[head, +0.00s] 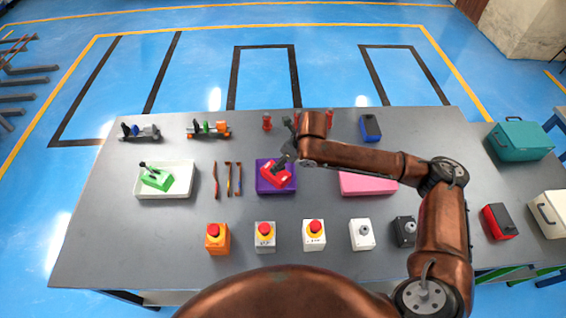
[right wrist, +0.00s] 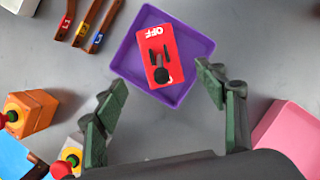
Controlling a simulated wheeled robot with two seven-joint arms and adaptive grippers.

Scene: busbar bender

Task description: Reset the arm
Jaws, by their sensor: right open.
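My right arm reaches over the table in the head view, with its gripper (head: 288,140) above the purple tray, partly hidden by the arm. In the right wrist view the gripper (right wrist: 158,100) is open and empty, its green-padded fingers spread wide. A red switch block (right wrist: 163,55) with a black lever and the word OFF lies in the purple tray (right wrist: 124,59), beyond the fingertips and apart from them. In the head view the red block (head: 279,179) shows in the purple tray (head: 264,189) under the gripper. My left gripper is not in view.
A white tray (head: 182,190) holds a green lever block (head: 157,179). Several coloured strips (head: 228,180) lie between the trays. A pink box (head: 367,186) is to the right. Several button boxes, including an orange one (head: 217,244), line the front. The left front of the table is clear.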

